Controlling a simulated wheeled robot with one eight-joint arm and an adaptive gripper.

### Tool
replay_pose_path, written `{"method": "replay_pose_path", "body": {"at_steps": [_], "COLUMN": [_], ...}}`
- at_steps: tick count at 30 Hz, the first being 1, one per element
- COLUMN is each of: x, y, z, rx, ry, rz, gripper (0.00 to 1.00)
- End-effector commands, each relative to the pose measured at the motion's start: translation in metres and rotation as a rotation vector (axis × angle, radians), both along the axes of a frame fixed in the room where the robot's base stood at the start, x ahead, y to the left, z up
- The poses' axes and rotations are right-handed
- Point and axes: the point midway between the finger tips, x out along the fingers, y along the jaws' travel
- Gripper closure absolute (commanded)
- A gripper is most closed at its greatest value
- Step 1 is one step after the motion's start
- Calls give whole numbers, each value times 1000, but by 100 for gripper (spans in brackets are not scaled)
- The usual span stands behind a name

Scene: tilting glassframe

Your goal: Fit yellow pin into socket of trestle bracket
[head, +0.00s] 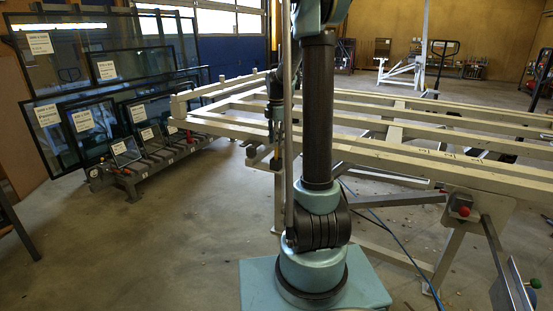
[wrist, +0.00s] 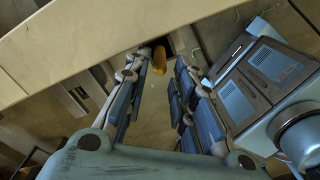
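In the wrist view a yellow pin (wrist: 159,61) shows between the tips of my gripper (wrist: 162,66). The pin is closer to the left finger, with a gap to the right finger. My gripper is open, with its blue-padded fingers apart. The pin is beside the edge of a pale beam (wrist: 70,42). A dark opening shows by the pin's upper end; I cannot tell if it is the bracket's socket. In the head view my gripper (head: 275,135) hangs beside the pale trestle frame (head: 400,160), partly hidden by my arm.
Framed glass panes (head: 80,130) with labels stand on a rack at the left. The trestle frame's long beams fill the middle and right. A red button box (head: 462,207) is on its right leg. Cables lie on the floor beneath. The floor at the lower left is clear.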

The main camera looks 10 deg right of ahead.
Motion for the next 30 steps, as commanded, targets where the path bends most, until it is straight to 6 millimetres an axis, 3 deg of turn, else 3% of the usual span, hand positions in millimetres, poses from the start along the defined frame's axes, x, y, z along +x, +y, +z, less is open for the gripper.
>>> {"method": "replay_pose_path", "body": {"at_steps": [5, 16, 26, 27, 30], "x": [0, 0, 0, 0, 0], "y": [0, 0, 0, 0, 0], "z": [-9, -55, -61, -61, -61], "rx": [0, 0, 0, 0, 0], "ry": [0, 0, 0, 0, 0], "rz": [0, 0, 0, 0, 0], "gripper": [76, 76, 76, 79, 100]}}
